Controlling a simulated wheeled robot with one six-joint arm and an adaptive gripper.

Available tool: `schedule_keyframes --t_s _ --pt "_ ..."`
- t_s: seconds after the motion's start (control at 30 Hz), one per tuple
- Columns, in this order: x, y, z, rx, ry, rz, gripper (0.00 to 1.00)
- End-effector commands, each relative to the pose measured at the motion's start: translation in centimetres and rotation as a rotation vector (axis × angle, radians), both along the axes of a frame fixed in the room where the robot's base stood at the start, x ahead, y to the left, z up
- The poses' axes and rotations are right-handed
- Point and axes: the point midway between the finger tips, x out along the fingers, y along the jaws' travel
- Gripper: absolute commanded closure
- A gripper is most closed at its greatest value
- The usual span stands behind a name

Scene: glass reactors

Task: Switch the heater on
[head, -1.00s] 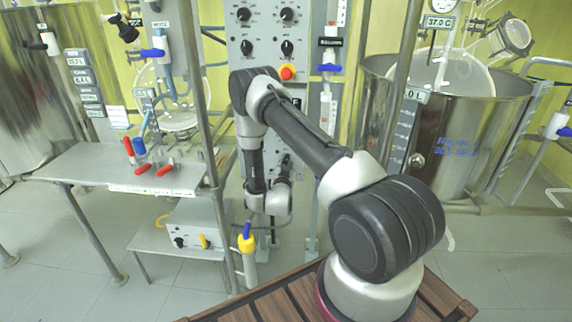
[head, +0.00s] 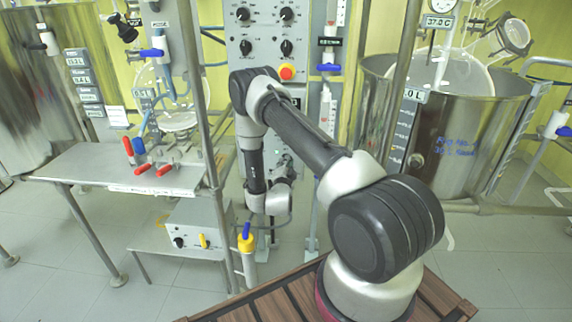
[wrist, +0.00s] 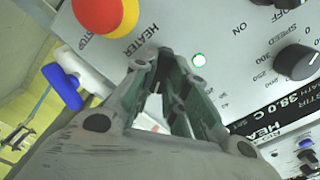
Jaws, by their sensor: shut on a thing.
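In the wrist view my gripper (wrist: 160,57) is at the grey control panel (wrist: 175,22), with its fingertips closed together between the HEATER and ON labels. It is shut on the heater switch, which the fingers hide, so its position cannot be read. A small round lamp (wrist: 199,60) beside the fingertips shows bright white with a green rim.
A red stop button with a yellow collar (wrist: 107,14) is close to the fingertips. A black speed knob (wrist: 297,62) and a bath display (wrist: 285,110) reading 38.0 C are to the right. A steel vessel (head: 460,140) and a metal bench (head: 95,170) flank the panel.

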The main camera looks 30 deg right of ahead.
Motion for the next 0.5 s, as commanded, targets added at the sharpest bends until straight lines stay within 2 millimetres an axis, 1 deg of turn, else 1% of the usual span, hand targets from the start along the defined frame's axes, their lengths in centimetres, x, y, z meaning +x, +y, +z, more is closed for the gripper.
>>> schedule_keyframes --t_s 0.2,0.5 --pt "-0.1 0.0 -0.13 0.046 -0.028 -0.001 1.0" --pt "-0.11 -0.01 -0.15 0.059 -0.036 -0.001 1.0"
